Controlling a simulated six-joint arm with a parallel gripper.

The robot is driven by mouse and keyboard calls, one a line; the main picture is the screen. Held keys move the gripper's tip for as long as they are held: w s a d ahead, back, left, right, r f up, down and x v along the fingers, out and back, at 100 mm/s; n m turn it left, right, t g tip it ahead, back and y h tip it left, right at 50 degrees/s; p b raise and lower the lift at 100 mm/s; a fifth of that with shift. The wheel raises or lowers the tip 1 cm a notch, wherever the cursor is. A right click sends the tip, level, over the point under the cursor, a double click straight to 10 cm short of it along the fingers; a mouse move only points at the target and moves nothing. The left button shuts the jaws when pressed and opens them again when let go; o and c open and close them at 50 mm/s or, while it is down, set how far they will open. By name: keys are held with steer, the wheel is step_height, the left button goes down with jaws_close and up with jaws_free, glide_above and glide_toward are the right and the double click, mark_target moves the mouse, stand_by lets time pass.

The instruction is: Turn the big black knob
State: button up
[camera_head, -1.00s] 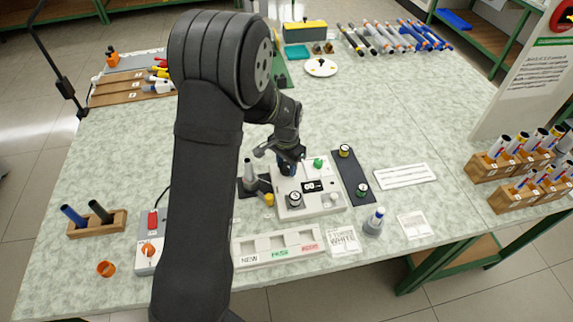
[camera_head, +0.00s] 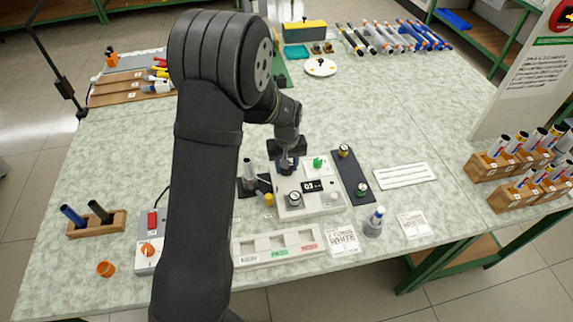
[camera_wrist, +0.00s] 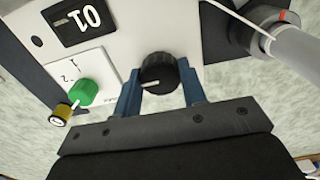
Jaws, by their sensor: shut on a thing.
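The big black knob (camera_wrist: 158,74) with a white pointer line stands on the white control box. In the wrist view the two blue fingers of my gripper (camera_wrist: 160,80) are on either side of it, shut on it. In the head view my gripper (camera_head: 286,164) points down at the back left of the white control box (camera_head: 322,203) and hides the knob. The box carries a small dark display (camera_head: 311,186), which also shows upside down in the wrist view (camera_wrist: 77,20).
A green knob (camera_head: 318,162) and a black-and-white knob (camera_head: 294,199) are on the same box. A dark strip (camera_head: 353,178) with yellow and green capped pieces lies to its right. The table behind is mostly clear.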

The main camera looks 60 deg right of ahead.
steer(key=shift+n, duration=1.6)
steer(key=o, duration=1)
steer(key=shift+r, duration=0.1)
step_height(320, 180, up, 17)
steer(key=shift+r, duration=0.2)
step_height(320, 180, down, 18)
steer(key=shift+r, duration=0.2)
